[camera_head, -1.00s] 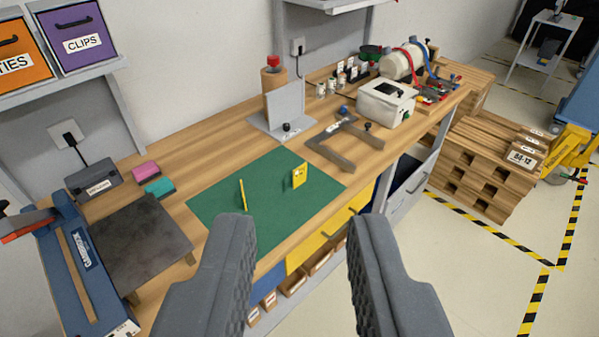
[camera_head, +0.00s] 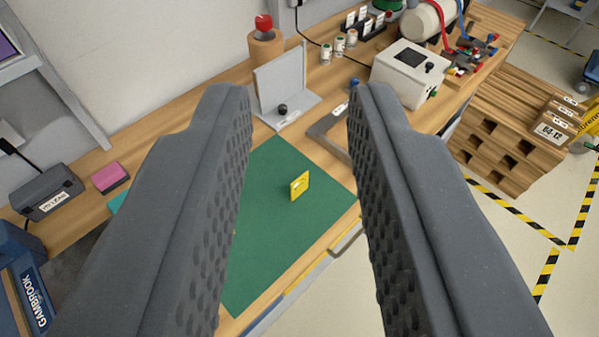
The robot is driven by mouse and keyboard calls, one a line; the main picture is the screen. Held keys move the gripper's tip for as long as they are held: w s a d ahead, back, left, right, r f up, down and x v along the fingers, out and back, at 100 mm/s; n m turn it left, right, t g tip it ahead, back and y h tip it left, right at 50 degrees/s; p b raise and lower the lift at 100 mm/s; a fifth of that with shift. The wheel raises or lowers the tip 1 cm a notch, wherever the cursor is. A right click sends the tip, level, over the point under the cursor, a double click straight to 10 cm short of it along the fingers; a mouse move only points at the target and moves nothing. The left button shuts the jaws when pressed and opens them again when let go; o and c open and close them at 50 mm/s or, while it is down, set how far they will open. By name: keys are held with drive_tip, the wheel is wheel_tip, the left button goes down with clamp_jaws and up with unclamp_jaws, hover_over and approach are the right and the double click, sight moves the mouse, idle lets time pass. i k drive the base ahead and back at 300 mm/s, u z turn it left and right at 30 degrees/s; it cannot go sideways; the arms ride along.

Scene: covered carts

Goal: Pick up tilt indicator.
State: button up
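A small yellow tag-like piece (camera_head: 299,186) stands upright on the green mat (camera_head: 268,240); it has a light mark on its face and looks like the tilt indicator. My gripper (camera_head: 297,95) is open and empty. Its two dark grey fingers frame the yellow piece from left and right, and it stays apart from them, beyond and below. The left finger hides most of a second, thin yellow item on the mat; only a speck of it shows.
Behind the mat stand a grey angle plate (camera_head: 284,92) with a black knob and a red-topped wooden holder (camera_head: 265,42). A dark clamp frame (camera_head: 330,130), partly hidden by the right finger, lies beside the mat. A white box (camera_head: 403,74) stands farther right. Pink block (camera_head: 110,177) at left.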

sight(298, 186)
drive_tip(key=k, duration=1.2)
drive_tip(key=z, duration=0.35)
drive_tip(key=i, duration=1.9)
drive_tip(key=u, duration=0.65)
